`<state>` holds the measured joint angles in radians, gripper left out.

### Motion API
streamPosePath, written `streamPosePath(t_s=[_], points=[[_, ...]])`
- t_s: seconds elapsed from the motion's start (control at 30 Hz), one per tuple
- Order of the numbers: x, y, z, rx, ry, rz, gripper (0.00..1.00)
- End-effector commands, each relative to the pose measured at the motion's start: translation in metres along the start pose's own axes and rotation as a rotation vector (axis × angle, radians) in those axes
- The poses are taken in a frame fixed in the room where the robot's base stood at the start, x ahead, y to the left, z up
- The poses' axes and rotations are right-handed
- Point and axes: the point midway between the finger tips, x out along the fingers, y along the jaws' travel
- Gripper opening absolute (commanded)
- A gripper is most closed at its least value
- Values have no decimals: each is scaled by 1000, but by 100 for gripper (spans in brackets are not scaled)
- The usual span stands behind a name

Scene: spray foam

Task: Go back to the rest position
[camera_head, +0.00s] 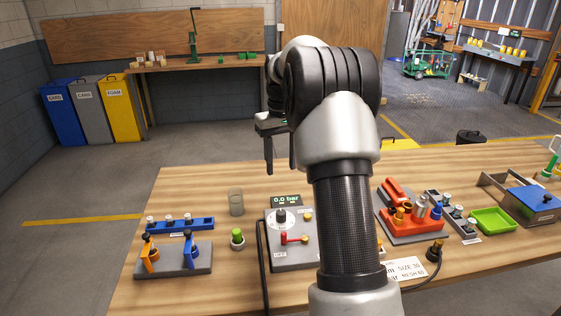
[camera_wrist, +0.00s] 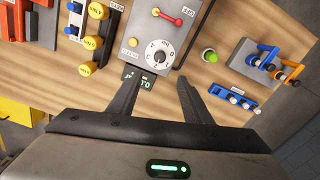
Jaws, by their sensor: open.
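My gripper (camera_head: 280,165) hangs above the far side of the wooden workbench, with its fingers pointing down. It is open and empty. In the wrist view my gripper (camera_wrist: 164,82) shows two dark fingers apart with only bench and panel below. The grey control panel (camera_head: 283,258) with a "0.0 bar" display (camera_head: 286,200), a dial and a red lever lies on the bench below and in front of it. The panel also shows in the wrist view (camera_wrist: 178,43). My arm hides part of the bench's middle.
On the bench (camera_head: 180,290), a blue rack (camera_head: 181,224), a grey base with orange and blue clamps (camera_head: 172,258), a clear cylinder (camera_head: 236,202) and a green-topped piece (camera_head: 237,239) stand left. An orange fixture (camera_head: 415,213), green tray (camera_head: 493,220) and blue box (camera_head: 532,203) stand right.

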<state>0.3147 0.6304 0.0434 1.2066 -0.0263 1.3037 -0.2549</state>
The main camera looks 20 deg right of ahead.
Motion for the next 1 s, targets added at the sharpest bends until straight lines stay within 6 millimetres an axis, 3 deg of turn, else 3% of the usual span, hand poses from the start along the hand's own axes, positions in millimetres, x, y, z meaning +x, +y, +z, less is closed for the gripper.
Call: streamPosePath(t_s=[0.27,0.37,0.47,0.6,0.7,0.87,1.0], points=[[-7,-3,2,-1,7,2,45],[-33,-16,13,-6,34,11,45],[-74,-39,38,-12,82,25,45],[-127,-76,90,-16,163,39,45],[-154,-99,131,-18,225,44,45],[-177,-129,202,-20,323,39,45],[-178,-147,259,-19,402,25,45]])
